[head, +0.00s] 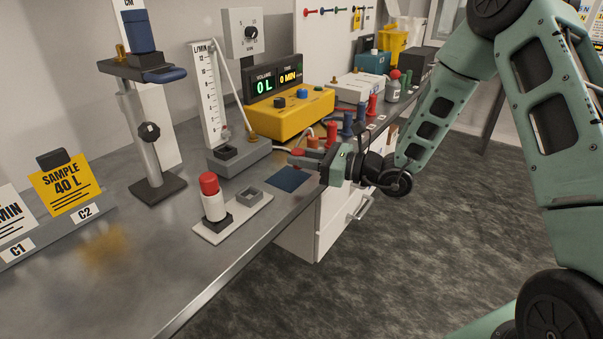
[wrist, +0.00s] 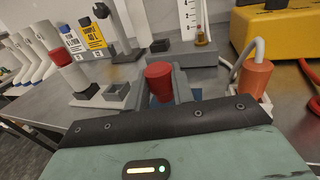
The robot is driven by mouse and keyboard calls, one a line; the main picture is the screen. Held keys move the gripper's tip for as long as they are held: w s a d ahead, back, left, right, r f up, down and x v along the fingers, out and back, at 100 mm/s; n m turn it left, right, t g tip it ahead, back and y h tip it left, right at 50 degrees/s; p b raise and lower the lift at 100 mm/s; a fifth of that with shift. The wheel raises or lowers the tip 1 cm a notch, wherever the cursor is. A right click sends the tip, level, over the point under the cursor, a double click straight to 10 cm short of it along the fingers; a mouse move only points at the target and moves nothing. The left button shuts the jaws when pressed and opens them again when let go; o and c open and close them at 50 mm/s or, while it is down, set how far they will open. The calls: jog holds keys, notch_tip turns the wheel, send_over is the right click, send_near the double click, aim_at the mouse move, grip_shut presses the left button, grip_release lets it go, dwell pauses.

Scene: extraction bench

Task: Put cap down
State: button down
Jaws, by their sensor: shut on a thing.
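My gripper (head: 307,160) is shut on a small red cap (head: 297,152), which sticks out from the fingertips. In the wrist view the red cap (wrist: 159,78) shows between the two fingers, its lower part narrowing down between them. A dark blue mat (head: 289,180) lies on the bench just below and in front of the gripper. It also shows behind the cap in the wrist view, partly hidden by the fingers. I cannot tell the exact gap between cap and mat.
A white plate (head: 234,225) holds a red-topped white vial (head: 211,197) and an empty grey square holder (head: 249,194). A grey-based flowmeter (head: 238,160), yellow pump box (head: 291,112) and orange fitting (wrist: 257,78) stand close by. The bench front is clear.

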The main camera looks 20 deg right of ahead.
aim_at(303, 184)
jog(key=shift+f, duration=2)
jog(key=shift+f, duration=0.15)
jog(key=c, duration=1.2)
grip_release()
